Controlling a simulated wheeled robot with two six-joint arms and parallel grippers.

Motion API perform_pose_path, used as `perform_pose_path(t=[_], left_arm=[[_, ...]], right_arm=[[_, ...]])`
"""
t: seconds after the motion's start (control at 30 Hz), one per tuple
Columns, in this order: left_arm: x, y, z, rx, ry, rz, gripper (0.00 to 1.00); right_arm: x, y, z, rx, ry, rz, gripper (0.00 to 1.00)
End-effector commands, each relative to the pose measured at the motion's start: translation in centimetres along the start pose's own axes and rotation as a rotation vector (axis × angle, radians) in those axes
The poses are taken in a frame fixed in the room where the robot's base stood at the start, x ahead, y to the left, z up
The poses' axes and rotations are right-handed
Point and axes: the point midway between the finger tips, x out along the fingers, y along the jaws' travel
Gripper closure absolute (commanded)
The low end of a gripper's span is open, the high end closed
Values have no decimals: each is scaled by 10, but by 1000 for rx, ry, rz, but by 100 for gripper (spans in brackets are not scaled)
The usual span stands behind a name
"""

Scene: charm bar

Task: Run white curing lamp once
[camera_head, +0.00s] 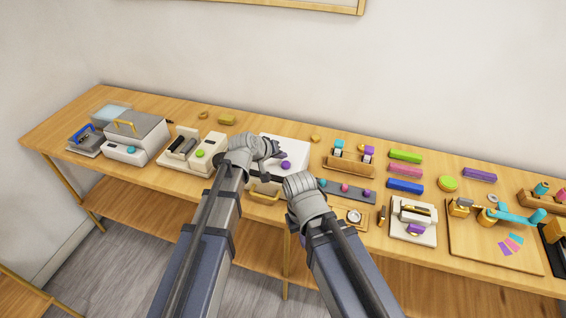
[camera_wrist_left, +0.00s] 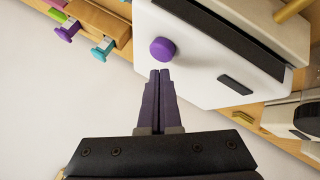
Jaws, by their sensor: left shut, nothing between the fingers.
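The white curing lamp (camera_head: 298,149) stands on the long wooden table. It is a white box with a round purple button (camera_head: 286,165) on top and a wooden handle (camera_head: 264,198) at its front. My left gripper (camera_head: 281,152) is over the lamp, beside the button. In the left wrist view the lamp (camera_wrist_left: 198,80) fills the upper right. My left gripper (camera_wrist_left: 160,72) is shut and empty there, its tips just below the purple button (camera_wrist_left: 162,50) in the picture; I cannot tell whether they touch. My right arm shows, but its gripper is hidden.
Left of the lamp is a cream device with a green button (camera_head: 200,153), and beyond it a grey-lidded machine (camera_head: 138,131). Right are a wooden rack (camera_head: 349,168), a grey strip with knobs (camera_head: 345,191) and coloured blocks (camera_head: 405,186). The wall is close behind.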

Motion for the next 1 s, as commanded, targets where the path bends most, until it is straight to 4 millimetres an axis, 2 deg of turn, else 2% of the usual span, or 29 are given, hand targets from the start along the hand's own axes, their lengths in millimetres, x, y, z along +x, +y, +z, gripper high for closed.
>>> perform_pose_path(t=[1.0], left_arm=[[9,-6,6,0,0,0,100]], right_arm=[[12,-1,-1,0,0,0,100]])
